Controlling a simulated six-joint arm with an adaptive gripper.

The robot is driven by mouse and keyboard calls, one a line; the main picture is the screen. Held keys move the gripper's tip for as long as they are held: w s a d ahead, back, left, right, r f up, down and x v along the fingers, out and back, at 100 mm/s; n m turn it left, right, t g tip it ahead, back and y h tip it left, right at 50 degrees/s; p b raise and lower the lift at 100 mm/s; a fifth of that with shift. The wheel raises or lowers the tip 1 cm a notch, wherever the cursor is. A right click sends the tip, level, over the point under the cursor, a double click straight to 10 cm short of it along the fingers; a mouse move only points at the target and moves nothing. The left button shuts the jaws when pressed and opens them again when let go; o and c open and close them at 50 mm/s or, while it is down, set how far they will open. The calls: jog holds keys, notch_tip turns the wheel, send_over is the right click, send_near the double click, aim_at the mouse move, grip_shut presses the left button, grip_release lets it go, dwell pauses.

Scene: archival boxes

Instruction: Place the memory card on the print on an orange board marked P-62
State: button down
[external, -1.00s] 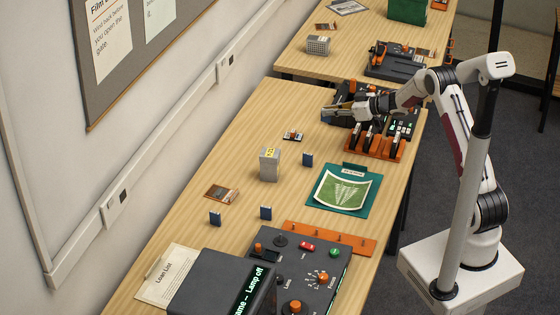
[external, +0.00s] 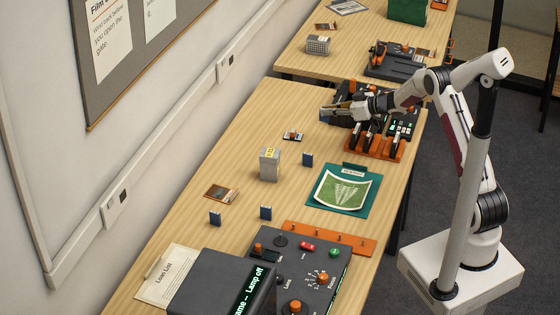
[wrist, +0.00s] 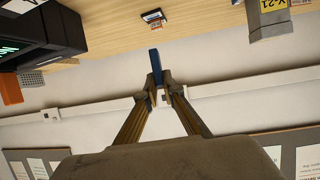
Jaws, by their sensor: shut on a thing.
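My gripper (external: 338,110) is shut on a small blue card (wrist: 155,62), held at the fingertips above the far end of the near table. In the external view the held card (external: 326,115) is small and partly hard to make out. Three similar blue cards stand on the table: one by the grey box (external: 308,159) and two nearer the front (external: 266,212) (external: 215,218). A green print (external: 345,191) lies on a teal board (external: 317,199), whose label is too small to read. I see no print on an orange board marked P-62.
A grey box (external: 269,167) with a yellow label stands mid-table; the wrist view shows a box marked Y-21 (wrist: 268,22). An orange strip with pegs (external: 347,243) and a dark console (external: 322,268) fill the front. A black and orange device (external: 385,145) is beside my gripper.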

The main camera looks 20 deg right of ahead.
jog(key=w+a+r, duration=0.1)
jog(key=a, duration=1.2)
jog(key=n, duration=0.1)
send_over(225, 195)
jog(key=shift+d+f+g+y, duration=0.1)
jog(key=shift+f+g+y, duration=0.1)
jog(key=shift+g+y, duration=0.2)
jog(key=shift+f, duration=0.1)
jog(key=shift+w+f, duration=0.1)
jog(key=shift+f, duration=2.9)
jog(key=shift+f, duration=0.1)
jog(key=shift+f, duration=1.8)
jog(key=shift+f, duration=0.15)
